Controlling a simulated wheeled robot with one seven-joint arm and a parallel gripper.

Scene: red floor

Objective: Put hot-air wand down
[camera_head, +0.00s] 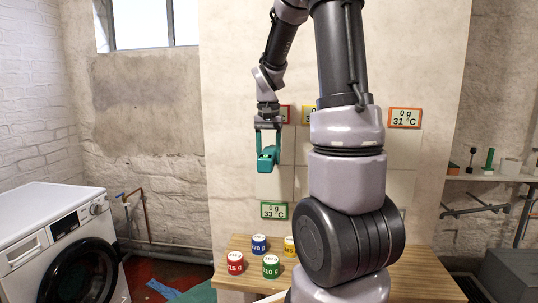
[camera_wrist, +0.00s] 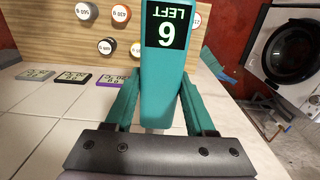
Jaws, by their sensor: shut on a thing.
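The hot-air wand (camera_head: 267,160) is a teal tool held in the air in front of the tiled wall, above the wooden table. The wand's far end is cut off by the wrist view's top edge.
A wooden table (camera_head: 235,245) carries a red can (camera_head: 235,263), blue can (camera_head: 259,244), green can (camera_head: 271,267) and partly hidden yellow can (camera_head: 289,246). A green-framed display (camera_head: 274,210) and orange-framed display (camera_head: 405,118) are on the wall. A washing machine (camera_head: 50,225) stands left.

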